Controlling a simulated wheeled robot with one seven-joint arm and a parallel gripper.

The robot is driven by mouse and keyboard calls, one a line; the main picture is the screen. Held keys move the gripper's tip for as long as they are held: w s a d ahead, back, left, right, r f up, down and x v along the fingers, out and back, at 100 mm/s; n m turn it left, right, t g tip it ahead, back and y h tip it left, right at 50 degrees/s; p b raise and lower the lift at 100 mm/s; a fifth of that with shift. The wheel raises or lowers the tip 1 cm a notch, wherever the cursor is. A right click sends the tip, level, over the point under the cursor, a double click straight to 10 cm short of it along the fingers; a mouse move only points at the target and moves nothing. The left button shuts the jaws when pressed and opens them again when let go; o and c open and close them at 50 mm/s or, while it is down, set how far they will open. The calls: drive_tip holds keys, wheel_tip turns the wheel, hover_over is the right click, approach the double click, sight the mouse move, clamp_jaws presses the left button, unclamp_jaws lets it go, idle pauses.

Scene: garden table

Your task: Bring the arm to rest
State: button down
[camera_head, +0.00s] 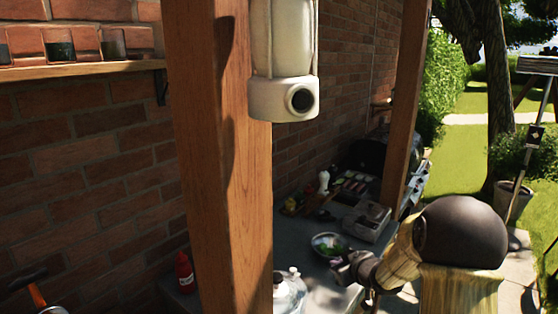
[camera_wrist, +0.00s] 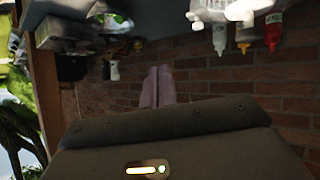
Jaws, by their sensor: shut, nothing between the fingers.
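The dark wrist housing fills the bottom of that view.
A wooden post (camera_head: 222,150) with a white lantern (camera_head: 284,60) stands in front. A brick wall (camera_head: 100,170) closes the left. Open lawn lies right.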

drive_tip(key=s+a+f+m+g+h, duration=0.1)
drive_tip(key=s+m+g+h, duration=0.3)
drive_tip(key=s, duration=2.4)
drive_tip(key=a+m+g, duration=0.1)
drive_tip(key=m+g, duration=0.1)
drive_tip(key=g, duration=0.2)
drive_tip(key=shift+s+f, duration=0.2)
drive_tip(key=shift+s, duration=0.15)
